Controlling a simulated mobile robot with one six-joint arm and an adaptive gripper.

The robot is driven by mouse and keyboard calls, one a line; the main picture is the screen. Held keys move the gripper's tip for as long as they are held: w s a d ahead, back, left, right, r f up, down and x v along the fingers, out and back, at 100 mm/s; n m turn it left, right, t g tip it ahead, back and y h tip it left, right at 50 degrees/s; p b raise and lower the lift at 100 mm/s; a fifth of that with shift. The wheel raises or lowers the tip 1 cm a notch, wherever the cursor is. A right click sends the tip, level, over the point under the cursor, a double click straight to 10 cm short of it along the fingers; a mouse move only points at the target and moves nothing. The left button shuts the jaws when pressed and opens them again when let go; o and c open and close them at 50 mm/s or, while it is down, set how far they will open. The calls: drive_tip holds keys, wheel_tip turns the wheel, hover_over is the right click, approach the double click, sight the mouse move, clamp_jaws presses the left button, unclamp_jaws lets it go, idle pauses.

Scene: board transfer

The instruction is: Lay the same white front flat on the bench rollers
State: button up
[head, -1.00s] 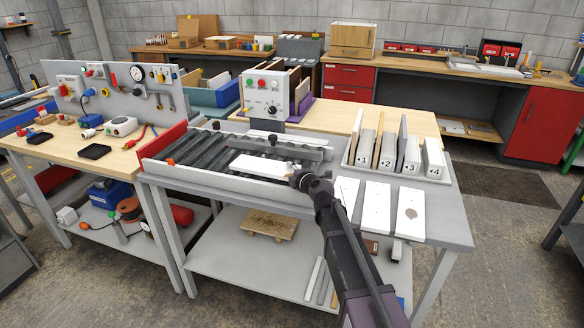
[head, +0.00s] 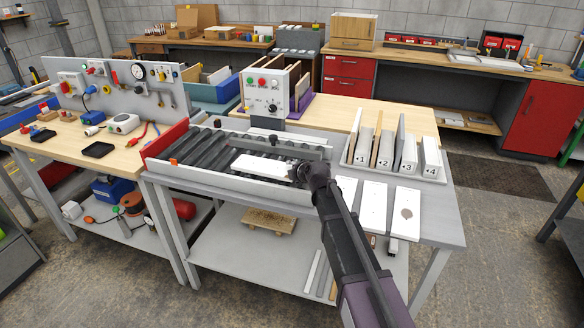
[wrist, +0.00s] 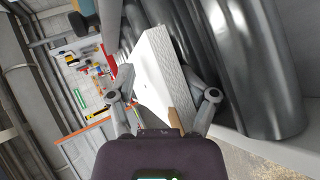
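The white front (head: 262,165) lies over the dark bench rollers (head: 195,150), looking near flat in the head view. I cannot tell if its whole underside rests on them. My gripper (head: 298,172) is at its right end. In the wrist view the white front (wrist: 160,72) runs away between the two fingers of my gripper (wrist: 160,80), one along each side, and they look closed on it. The rollers (wrist: 240,60) show to the right there. The gripper hides the front's near end in the head view.
A control box (head: 270,95) stands behind the rollers. A rack with numbered slots (head: 395,155) holds several boards to the right. White panels (head: 374,205) lie on the grey bench (head: 440,215) in front of the rack. A red side plate (head: 165,138) bounds the rollers at left.

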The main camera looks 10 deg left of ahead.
drive_tip(key=shift+r+g+h+p, duration=0.25)
drive_tip(key=shift+g+h+p, duration=0.4)
drive_tip(key=shift+p, duration=0.7)
drive_tip(key=shift+s+f+g, duration=0.1)
drive_tip(key=shift+g, duration=0.15)
drive_tip(key=shift+s+d, duration=0.1)
drive_tip(key=shift+s+d+r+p, duration=0.3)
drive_tip(key=shift+s+d+p, duration=0.05)
drive_tip(key=shift+s+d, duration=0.2)
drive_tip(key=shift+s+d+r+p, duration=0.3)
drive_tip(key=shift+s+d+p, duration=0.1)
drive_tip(key=shift+s, duration=0.1)
drive_tip(key=shift+s+d+r+p, duration=0.3)
drive_tip(key=shift+s+d, duration=0.2)
drive_tip(key=shift+s, duration=0.1)
drive_tip(key=shift+s+d+r+p, duration=0.3)
drive_tip(key=shift+s+d, duration=0.15)
drive_tip(key=shift+s, duration=0.15)
drive_tip(key=o, duration=0.5)
